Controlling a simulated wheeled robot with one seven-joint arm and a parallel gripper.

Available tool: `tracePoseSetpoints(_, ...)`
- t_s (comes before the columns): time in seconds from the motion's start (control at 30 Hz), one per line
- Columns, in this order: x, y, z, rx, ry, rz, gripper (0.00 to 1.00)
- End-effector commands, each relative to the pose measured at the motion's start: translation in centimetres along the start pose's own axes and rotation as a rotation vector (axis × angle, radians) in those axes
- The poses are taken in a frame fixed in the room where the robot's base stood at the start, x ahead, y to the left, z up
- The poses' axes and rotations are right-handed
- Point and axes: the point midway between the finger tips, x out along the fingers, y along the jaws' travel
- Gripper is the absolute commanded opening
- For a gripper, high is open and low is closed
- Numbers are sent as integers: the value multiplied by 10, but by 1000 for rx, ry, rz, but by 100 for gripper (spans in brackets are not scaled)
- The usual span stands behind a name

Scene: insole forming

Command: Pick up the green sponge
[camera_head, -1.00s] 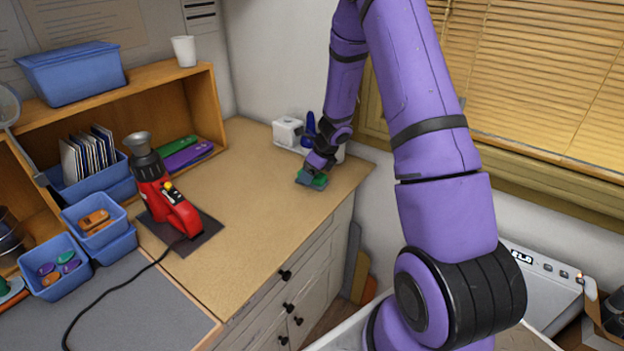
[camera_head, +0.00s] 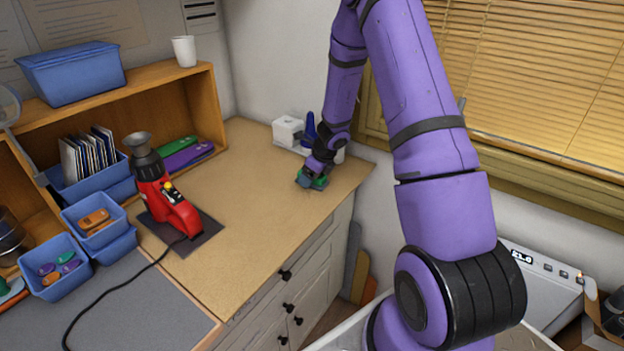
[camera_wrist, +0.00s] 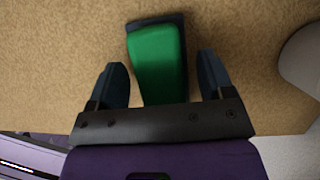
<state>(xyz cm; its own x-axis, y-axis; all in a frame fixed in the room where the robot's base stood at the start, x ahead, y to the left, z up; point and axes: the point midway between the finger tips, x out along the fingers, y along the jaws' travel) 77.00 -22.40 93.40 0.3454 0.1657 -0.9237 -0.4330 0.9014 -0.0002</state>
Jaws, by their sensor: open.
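The green sponge (camera_wrist: 157,58) lies on the wooden counter in the wrist view, with a dark layer showing along its far end and right edge. My gripper (camera_wrist: 162,75) is open, with one dark finger on each side of the sponge and a gap between each finger and it. The sponge's near end is hidden behind the gripper body. In the head view my gripper (camera_head: 312,181) is low at the counter's right part, and a little green of the sponge (camera_head: 320,183) shows beside it.
A white box (camera_head: 287,131) and a blue object (camera_head: 309,128) stand behind my gripper near the wall. A red heat tool (camera_head: 172,205) stands on a dark mat to the left. The counter (camera_head: 240,215) between is clear. A pale rounded object (camera_wrist: 303,60) is right of the sponge.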

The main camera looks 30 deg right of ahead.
Motion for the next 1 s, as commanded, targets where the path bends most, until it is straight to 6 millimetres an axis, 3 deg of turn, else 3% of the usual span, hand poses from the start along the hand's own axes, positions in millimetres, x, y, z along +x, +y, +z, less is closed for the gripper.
tracePoseSetpoints(0.2,0,0,0,1,0,0,74)
tracePoseSetpoints(0.37,0,0,0,1,0,-1,38)
tracePoseSetpoints(0.4,0,0,0,1,0,-1,35)
tracePoseSetpoints(0.77,-3,0,1,1,-1,-2,34)
tracePoseSetpoints(1.0,-19,0,8,-1,-1,-2,34)
